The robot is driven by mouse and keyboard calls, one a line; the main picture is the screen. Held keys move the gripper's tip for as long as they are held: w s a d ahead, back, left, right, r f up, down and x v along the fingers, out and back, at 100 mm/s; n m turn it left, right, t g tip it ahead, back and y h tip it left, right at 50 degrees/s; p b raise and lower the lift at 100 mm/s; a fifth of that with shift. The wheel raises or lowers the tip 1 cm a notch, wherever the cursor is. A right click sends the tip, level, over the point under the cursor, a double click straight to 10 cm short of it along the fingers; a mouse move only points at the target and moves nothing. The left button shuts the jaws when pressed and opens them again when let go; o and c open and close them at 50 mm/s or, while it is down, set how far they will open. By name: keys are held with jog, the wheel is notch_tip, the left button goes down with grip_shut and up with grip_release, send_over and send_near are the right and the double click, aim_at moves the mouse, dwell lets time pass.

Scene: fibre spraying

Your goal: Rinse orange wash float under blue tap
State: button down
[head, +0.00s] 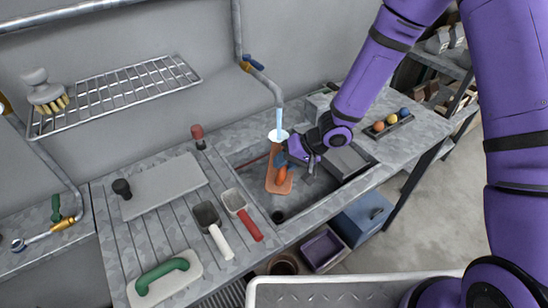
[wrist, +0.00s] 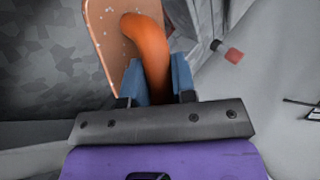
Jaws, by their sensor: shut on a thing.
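The orange wash float (head: 272,185) has a flat pale-orange plate and a curved orange handle. My gripper (head: 283,158) is shut on its handle and holds it over the grey sink (head: 318,185). In the wrist view the blue fingers (wrist: 152,82) sit either side of the orange handle (wrist: 147,42), with the speckled plate behind it. The blue tap (head: 254,62) is on a wall pipe, and a pale-blue water stream (head: 279,115) runs down from it. The stream ends in a white splash (head: 278,135) at the float's upper end.
A green-handled float (head: 165,275), a white-handled scoop (head: 212,225) and a red-handled scoop (head: 242,215) lie on the ribbed drainboard left of the sink. A wire rack (head: 115,95) holds a brush (head: 45,92). A green-handled tap (head: 56,212) is at far left. Coloured balls (head: 391,120) sit right.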

aim_at(285, 176)
jog(key=shift+s+d, duration=0.2)
jog(key=shift+s, duration=0.45)
jog(key=shift+s+d, duration=0.25)
jog(key=shift+s, duration=0.45)
jog(key=shift+s+d, duration=0.2)
jog(key=shift+s, duration=0.45)
jog(key=shift+s+r, duration=0.1)
jog(key=s+d+r, duration=0.1)
jog(key=s+r, duration=0.3)
jog(key=shift+s+d, duration=0.25)
jog(key=shift+s, duration=0.05)
jog(key=shift+f, duration=0.1)
dwell(0.4)
